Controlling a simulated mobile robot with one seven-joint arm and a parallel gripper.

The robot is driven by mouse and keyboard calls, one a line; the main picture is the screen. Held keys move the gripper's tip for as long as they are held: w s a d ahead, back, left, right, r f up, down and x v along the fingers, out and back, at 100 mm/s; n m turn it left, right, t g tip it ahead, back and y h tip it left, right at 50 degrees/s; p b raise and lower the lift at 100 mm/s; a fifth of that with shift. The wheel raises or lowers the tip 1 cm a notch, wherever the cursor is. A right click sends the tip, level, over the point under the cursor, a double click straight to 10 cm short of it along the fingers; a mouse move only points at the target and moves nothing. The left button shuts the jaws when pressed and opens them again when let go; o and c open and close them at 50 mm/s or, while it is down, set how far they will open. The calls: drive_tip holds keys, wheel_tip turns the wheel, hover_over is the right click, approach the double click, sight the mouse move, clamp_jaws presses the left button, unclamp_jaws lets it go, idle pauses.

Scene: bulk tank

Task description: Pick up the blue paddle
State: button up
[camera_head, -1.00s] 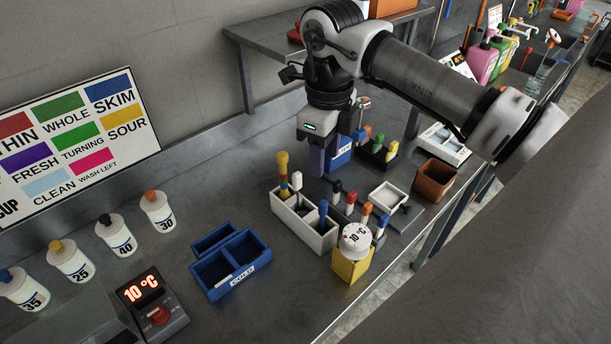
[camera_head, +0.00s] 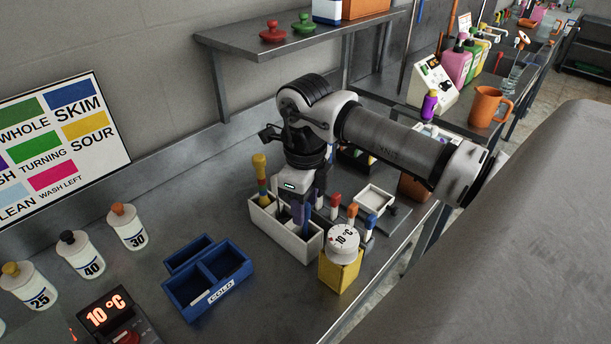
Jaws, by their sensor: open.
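The white box (camera_head: 300,248) stands on the metal bench, with a yellow-topped striped paddle (camera_head: 260,168) upright at its left end. The blue paddle (camera_head: 297,214) stands in the right part of this box, and its upper part is largely covered by my gripper. My gripper (camera_head: 300,203) is open and points down over the right part of the box, with its fingers at the blue paddle's handle. I cannot tell whether the fingers touch it or are on both sides of it.
A blue "COLD" tray (camera_head: 218,285) lies to the left, with bare bench between. A shelf (camera_head: 285,48) hangs behind.

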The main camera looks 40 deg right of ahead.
drive_tip(key=shift+f, duration=0.6)
clamp_jaws()
drive_tip(key=shift+r, duration=0.15)
